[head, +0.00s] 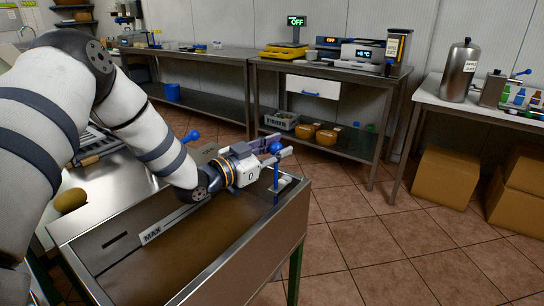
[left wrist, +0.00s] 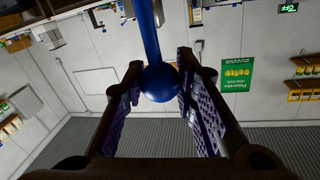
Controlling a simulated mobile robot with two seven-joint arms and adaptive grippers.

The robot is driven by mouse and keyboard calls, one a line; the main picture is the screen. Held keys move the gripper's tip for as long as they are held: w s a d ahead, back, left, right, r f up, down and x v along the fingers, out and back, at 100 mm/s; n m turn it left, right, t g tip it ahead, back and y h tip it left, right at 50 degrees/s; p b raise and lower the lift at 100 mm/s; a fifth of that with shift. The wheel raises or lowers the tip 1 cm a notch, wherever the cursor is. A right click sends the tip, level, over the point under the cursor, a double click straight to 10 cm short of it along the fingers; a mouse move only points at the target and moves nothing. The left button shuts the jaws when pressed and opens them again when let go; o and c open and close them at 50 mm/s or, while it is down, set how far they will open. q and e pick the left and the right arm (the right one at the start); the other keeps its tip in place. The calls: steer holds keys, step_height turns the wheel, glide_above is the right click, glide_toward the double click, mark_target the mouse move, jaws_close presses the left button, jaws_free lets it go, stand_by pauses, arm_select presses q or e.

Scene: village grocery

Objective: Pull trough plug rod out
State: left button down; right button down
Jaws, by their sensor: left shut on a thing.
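The trough (head: 183,292) is a steel basin of brownish liquid in front of me, with a MAX label strip on its inner back wall. The plug rod (head: 276,180) is a thin blue upright rod at the trough's right end, topped by a blue ball. My left gripper (head: 277,149) reaches in from the left and is shut on the ball. In the left wrist view the blue ball (left wrist: 160,83) sits between the two purple-padded fingers, with the rod running up from it in the picture. The rod's lower end is hidden. My right gripper is not in view.
A second blue ball knob (head: 193,135) stands behind my left forearm. A steel table (head: 330,70) with scales is at the back, and a white table (head: 480,108) with a metal canister (head: 460,70) is at the right. The tiled floor right of the trough is clear.

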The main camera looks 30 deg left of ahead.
arm_select(q)
steer(key=shift+r, duration=0.25)
steer(key=c, duration=1.3)
jaws_free()
steer(key=shift+f, duration=0.1)
steer(key=v, duration=1.2)
